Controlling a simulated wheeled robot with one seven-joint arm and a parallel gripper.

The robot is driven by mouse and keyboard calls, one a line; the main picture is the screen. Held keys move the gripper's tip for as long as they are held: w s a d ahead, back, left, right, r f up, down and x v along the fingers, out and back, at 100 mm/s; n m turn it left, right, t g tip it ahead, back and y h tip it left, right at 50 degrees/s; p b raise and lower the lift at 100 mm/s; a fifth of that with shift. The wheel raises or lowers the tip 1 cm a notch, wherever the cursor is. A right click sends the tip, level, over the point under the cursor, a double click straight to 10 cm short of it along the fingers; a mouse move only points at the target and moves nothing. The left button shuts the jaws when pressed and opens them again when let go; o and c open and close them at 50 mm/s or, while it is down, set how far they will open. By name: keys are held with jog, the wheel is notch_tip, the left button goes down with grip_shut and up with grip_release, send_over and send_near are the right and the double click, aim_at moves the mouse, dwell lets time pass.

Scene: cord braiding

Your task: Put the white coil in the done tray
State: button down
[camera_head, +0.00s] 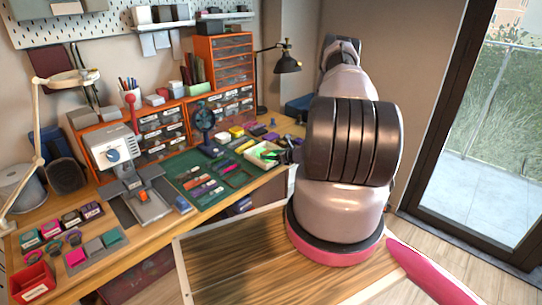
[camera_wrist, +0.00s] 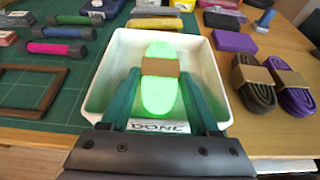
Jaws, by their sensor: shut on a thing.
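The coil (camera_wrist: 160,95) shows bright glowing green, not plain white, with a brown band round its middle. It is inside the walls of the white done tray (camera_wrist: 212,88), whose front label reads DONE. I cannot tell whether the coil touches the tray floor. My gripper (camera_wrist: 159,82) has its teal fingers on both sides of the coil and is shut on it. In the head view the tray (camera_head: 254,160) is at the right part of the bench, and my dark gripper (camera_head: 283,156) is over its right side.
Dark brown (camera_wrist: 252,85) and purple (camera_wrist: 289,88) banded coils lie right of the tray. A brown frame (camera_wrist: 28,92) and pink (camera_wrist: 56,48), blue and green rolls lie left on the cutting mat. A yellow block (camera_wrist: 154,23) and a purple block (camera_wrist: 234,42) are close behind.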

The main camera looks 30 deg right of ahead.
jog(key=shift+c, duration=0.6)
grip_release()
jog(key=shift+f, duration=0.1)
